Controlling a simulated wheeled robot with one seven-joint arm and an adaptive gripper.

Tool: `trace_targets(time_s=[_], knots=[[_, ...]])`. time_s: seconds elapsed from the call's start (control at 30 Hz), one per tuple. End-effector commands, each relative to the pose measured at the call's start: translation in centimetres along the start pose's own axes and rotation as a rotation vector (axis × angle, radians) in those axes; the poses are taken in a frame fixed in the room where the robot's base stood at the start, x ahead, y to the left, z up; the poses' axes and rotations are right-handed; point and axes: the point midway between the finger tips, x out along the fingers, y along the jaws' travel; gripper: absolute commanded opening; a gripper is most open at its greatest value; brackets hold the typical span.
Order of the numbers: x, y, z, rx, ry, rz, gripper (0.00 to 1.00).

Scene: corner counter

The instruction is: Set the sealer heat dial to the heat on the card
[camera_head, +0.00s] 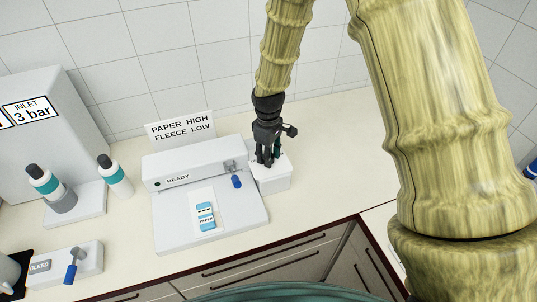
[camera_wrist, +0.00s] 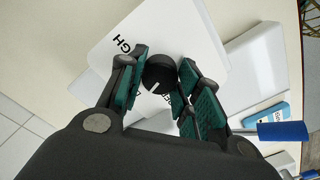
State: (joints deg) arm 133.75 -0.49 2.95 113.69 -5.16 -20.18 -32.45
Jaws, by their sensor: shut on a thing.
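The sealer (camera_head: 168,204) is a white machine marked READY. A white dial box (camera_head: 273,183) stands at its right end; the box top also shows in the wrist view (camera_wrist: 108,62). The round black heat dial (camera_wrist: 159,72) sits on that top, with a white mark on its lower edge. "GH" shows on the box at the dial's upper left; other lettering below is partly hidden by the fingers. My gripper (camera_head: 267,162) is shut on the dial, its green pads (camera_wrist: 158,85) either side. The card (camera_head: 180,129) reads PAPER HIGH, FLEECE LOW.
A blue pouch labelled PAPER (camera_head: 206,215) lies on the sealer beside a blue-handled lever (camera_head: 236,181). Teal-banded bottles (camera_head: 115,175), an INLET 3 bar unit (camera_head: 45,125) and a BLEED valve box (camera_head: 85,264) stand left. Counter behind the dial box is clear.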

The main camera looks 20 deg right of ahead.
Motion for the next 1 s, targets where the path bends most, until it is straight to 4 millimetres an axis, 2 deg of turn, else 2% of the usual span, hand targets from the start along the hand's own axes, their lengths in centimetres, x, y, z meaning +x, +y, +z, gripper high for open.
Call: trace_targets(time_s=[1.0], knots=[[-0.12,0.12,-0.04,0.964,0.002,0.002,0.1]])
